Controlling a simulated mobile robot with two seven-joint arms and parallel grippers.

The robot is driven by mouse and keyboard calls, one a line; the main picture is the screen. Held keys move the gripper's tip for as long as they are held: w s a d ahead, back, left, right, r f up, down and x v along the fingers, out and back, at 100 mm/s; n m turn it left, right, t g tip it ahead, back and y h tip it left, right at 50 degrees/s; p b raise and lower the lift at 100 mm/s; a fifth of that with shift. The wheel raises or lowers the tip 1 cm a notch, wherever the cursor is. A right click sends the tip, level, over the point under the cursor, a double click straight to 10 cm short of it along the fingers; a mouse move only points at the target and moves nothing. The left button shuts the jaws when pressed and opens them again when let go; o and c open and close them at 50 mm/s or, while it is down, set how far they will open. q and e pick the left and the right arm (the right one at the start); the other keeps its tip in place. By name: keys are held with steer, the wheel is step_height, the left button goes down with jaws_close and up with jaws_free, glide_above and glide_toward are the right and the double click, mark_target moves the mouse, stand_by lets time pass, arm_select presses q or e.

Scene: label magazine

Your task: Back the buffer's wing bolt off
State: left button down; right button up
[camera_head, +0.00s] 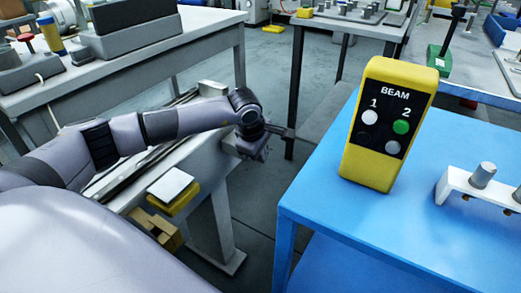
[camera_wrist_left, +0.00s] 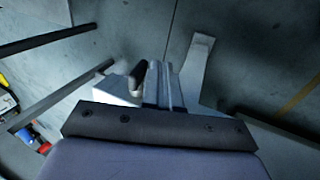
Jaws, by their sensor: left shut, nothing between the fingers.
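I cannot pick out the buffer or its wing bolt for certain in either view. My left gripper (camera_head: 284,132) is at the end of the arm that comes in from the left in the head view. It is shut and empty, above the floor past the end of the grey rail bench (camera_head: 208,205), left of the blue table. In the left wrist view the gripper's fingers (camera_wrist_left: 161,80) show close together beyond the dark palm plate, with a pale grey structure below them. My right gripper is not in view.
A blue table (camera_head: 330,215) at right holds a yellow BEAM box (camera_head: 366,175) with lamps 1 and 2, the second lit green. A white bracket (camera_head: 460,188) with a grey knob stands at its right. A yellow block with a white top (camera_head: 158,205) sits beside the rail bench.

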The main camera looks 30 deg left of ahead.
arm_select(q)
steer(key=shift+r, duration=0.15)
steer(key=shift+r+p, duration=0.55)
steer(key=shift+r, duration=0.15)
steer(key=shift+f, duration=0.1)
